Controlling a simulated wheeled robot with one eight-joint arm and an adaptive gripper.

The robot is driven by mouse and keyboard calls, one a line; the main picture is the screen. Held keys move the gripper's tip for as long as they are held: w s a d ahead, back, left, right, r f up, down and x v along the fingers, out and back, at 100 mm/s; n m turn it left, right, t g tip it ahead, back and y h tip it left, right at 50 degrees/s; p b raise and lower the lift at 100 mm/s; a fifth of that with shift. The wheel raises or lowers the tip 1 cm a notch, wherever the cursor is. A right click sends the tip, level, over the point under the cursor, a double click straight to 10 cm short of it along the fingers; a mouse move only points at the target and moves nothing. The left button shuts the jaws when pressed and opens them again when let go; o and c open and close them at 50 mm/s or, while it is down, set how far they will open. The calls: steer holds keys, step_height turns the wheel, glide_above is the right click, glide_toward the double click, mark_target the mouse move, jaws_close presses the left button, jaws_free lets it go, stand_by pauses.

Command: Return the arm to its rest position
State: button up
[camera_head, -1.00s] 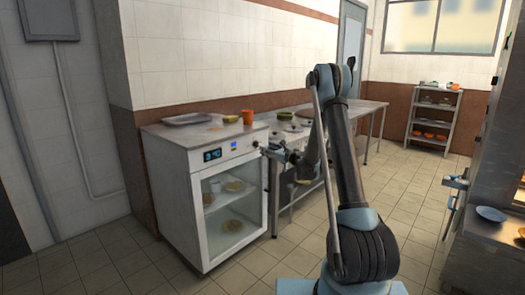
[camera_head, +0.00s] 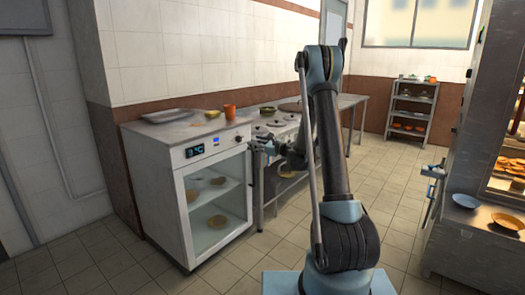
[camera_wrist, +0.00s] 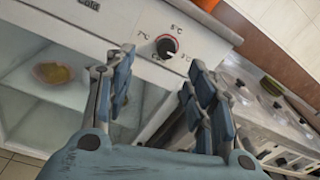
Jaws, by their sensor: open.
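My gripper (camera_wrist: 160,108) is open and empty in the wrist view, its two blue-padded fingers spread apart. Between and beyond the fingertips is a dark round knob (camera_wrist: 167,46) with temperature marks around it, on the white front panel of the glass-door fridge. I cannot tell any contact with the knob. In the head view my arm (camera_head: 330,150) rises at the centre and folds forward, with its end near the right front edge of the fridge (camera_head: 212,158). The gripper is small and partly hidden there.
A tray (camera_head: 168,115) and an orange cup (camera_head: 230,111) sit on the fridge top. A shelf rack (camera_head: 411,108) stands at the back. The tiled floor between is clear.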

steer(key=s+d+r+n+g+h, duration=0.2)
steer(key=s+n, duration=0.3)
steer(key=s, duration=0.4)
steer(key=s+d+r+n+g+h, duration=0.15)
steer(key=s+n, duration=0.25)
steer(key=s, duration=0.5)
steer(key=s+d+r+n+g+h, duration=0.25)
steer(key=s+n, duration=0.25)
steer(key=s, duration=0.4)
steer(key=s+d+f+n+g+h, duration=0.1)
steer(key=s+d, duration=0.4)
steer(key=s, duration=0.5)
steer(key=s+d+f+n+g+h, duration=0.1)
steer(key=s+d+f+n+h, duration=0.2)
steer(key=s, duration=0.7)
steer(key=s+d+f+n+g+h, duration=0.1)
steer(key=s+d+f+n+h, duration=0.2)
steer(key=s+d, duration=0.6)
step_height(320, 180, down, 3)
steer(key=shift+s+d+f+n, duration=0.2)
steer(key=shift+s+n, duration=0.45)
steer(key=shift+n, duration=0.55)
steer(key=shift+w+f, duration=0.15)
steer(key=shift+w, duration=0.3)
